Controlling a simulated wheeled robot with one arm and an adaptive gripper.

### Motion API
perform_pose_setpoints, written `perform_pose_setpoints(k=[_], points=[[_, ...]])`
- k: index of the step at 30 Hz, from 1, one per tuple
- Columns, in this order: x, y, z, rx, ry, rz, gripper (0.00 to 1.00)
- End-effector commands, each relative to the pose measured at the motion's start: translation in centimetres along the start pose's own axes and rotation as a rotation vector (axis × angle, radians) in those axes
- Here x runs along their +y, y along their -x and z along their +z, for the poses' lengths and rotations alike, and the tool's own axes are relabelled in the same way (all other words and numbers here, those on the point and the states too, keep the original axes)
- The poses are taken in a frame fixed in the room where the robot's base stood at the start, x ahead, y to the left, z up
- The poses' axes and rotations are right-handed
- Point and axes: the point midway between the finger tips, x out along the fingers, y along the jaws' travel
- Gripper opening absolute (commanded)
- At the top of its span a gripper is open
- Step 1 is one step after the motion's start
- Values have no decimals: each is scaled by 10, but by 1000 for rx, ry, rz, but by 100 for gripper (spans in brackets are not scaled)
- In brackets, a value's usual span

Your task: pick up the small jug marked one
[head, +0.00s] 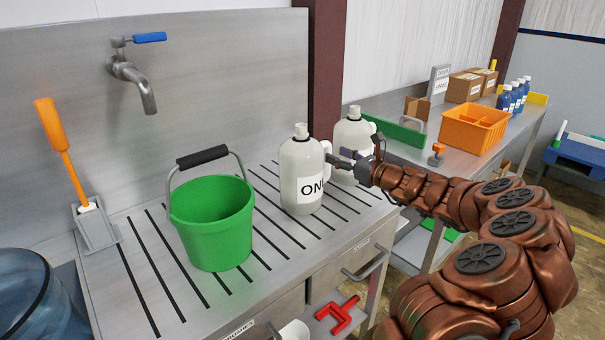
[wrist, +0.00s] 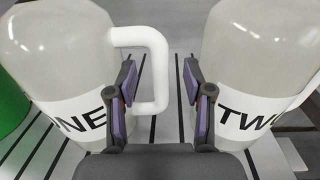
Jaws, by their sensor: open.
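The jug marked ONE (head: 300,178) is cream-white with a white label and stands upright on the slatted steel counter. It fills the left of the wrist view (wrist: 60,45), and its white handle (wrist: 158,75) faces right. My gripper (head: 342,160) is at the handle side of this jug. In the wrist view my gripper (wrist: 162,92) is open. The upright bar of the handle shows between the two fingers. The left finger overlaps the handle's opening, and I cannot tell whether it touches. A second jug marked TWO (wrist: 262,45) stands close to the right finger; it also shows behind my gripper (head: 352,135).
A green bucket (head: 213,225) stands left of the jugs. A steel tap (head: 133,80) juts from the back wall. An orange crate (head: 474,130) and a green tray (head: 395,133) sit on the bench at right. Room between the jugs is narrow.

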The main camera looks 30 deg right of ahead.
Motion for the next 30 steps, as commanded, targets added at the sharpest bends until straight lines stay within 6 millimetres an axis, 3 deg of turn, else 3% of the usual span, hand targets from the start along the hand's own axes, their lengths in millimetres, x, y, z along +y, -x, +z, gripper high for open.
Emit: perform_pose_setpoints(k=[9, 20, 30], points=[[0, -37, 3, 1, 1, 0, 51], [-1, -43, 2, 1, 1, -3, 51], [-1, -43, 2, 1, 1, -3, 18]])
